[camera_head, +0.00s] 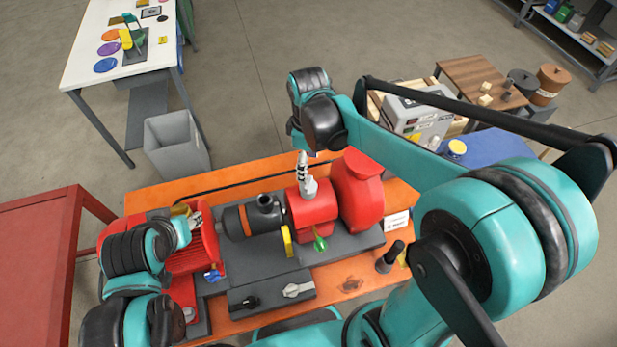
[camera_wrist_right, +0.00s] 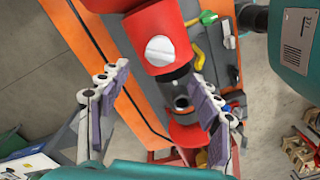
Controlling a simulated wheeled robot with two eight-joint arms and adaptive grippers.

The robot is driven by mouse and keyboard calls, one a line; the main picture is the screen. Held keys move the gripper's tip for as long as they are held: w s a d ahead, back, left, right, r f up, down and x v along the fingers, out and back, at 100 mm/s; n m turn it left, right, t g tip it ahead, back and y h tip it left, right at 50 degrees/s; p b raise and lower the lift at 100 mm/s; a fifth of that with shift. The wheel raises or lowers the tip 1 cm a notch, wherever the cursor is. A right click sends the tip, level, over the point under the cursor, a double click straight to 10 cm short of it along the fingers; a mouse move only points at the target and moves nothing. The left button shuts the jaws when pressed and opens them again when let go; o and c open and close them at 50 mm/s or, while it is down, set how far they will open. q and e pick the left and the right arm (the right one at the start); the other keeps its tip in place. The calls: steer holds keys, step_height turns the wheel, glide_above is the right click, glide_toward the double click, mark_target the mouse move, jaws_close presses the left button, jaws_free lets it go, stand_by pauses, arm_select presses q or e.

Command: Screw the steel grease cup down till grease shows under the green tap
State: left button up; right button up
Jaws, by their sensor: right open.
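The steel grease cup (camera_head: 310,187) sits on top of the red pump housing (camera_head: 318,208). In the right wrist view it is a round silver cap with a slot (camera_wrist_right: 160,50). My right gripper (camera_head: 302,170) is over the housing, close to the cup. In its wrist view the fingers (camera_wrist_right: 158,98) are wide apart and empty, and the cup shows beyond them, towards the top. The green tap (camera_head: 320,244) is low on the housing's near side, and also shows in the wrist view (camera_wrist_right: 208,17). No grease is visible under it. My left gripper (camera_head: 195,218) is by the red motor, its jaws unclear.
A yellow lever (camera_head: 287,241) stands left of the tap. A dark coupling (camera_head: 250,217) lies left of the housing. A grey control box (camera_head: 272,291) is in front. A dark upright cylinder (camera_head: 389,258) stands at the bench's right. The red volute (camera_head: 360,190) rises right of the cup.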

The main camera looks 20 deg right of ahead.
mark_target(308, 187)
step_height(308, 187, down, 7)
steer(key=shift+f, duration=0.2)
steer(key=shift+c, duration=0.3)
steer(key=c, duration=1.1)
